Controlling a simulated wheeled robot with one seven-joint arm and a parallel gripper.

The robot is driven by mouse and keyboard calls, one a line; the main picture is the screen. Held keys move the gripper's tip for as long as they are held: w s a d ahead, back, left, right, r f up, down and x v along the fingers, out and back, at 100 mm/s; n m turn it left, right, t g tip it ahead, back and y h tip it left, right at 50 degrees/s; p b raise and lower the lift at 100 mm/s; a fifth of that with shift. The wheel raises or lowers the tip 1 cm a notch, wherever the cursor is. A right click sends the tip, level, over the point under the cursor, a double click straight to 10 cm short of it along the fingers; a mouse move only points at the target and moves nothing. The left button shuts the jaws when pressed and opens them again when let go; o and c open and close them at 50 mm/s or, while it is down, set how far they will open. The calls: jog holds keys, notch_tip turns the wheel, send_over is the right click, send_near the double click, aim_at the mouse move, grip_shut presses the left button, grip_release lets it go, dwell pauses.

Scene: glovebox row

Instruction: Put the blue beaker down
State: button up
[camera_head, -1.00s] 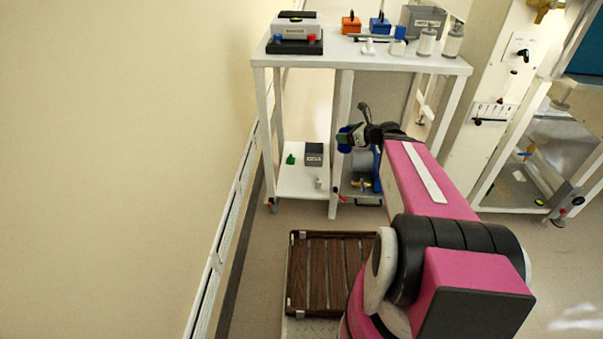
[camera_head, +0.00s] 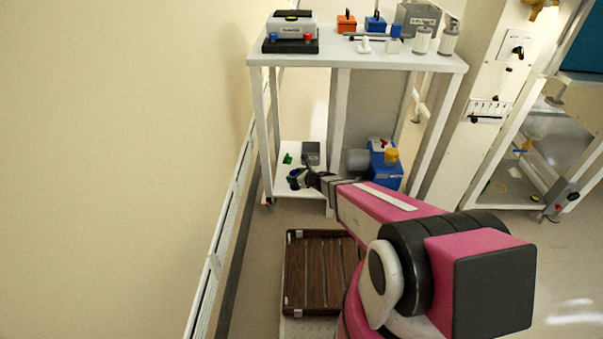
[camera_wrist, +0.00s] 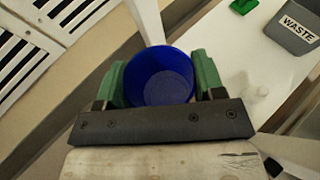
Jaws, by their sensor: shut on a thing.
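The blue beaker (camera_wrist: 160,78) sits between the two green fingers of my gripper (camera_wrist: 160,82) in the wrist view, and I look down into its open mouth. My gripper is shut on it. In the head view my gripper (camera_head: 298,178) is low, at the front of the white lower shelf (camera_head: 290,187) of the bench. The beaker is small and dark there, mostly hidden by the gripper. The wrist view shows the shelf (camera_wrist: 262,62) ahead and to the right of the beaker, past a white bench leg (camera_wrist: 146,22). I cannot tell the beaker's height over the shelf.
A grey waste bin (camera_wrist: 295,27) and a green object (camera_wrist: 243,6) stand on the lower shelf. A blue pump (camera_head: 384,165) is right of it under the bench. A brown slatted crate (camera_head: 318,270) is on the floor. The bench top (camera_head: 345,61) holds several instruments.

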jog(key=shift+w+a+f, duration=0.1)
jog(key=shift+a+f, duration=0.25)
jog(key=shift+f, duration=0.35)
jog(key=shift+w+a+f, duration=0.1)
jog(key=shift+w+f, duration=2.6)
jog(key=shift+w, duration=0.15)
jog(key=shift+w+f, duration=2.65)
jog(key=shift+w, duration=0.15)
jog(key=shift+f, duration=0.2)
jog(key=o, duration=1)
jog(key=shift+r, duration=0.15)
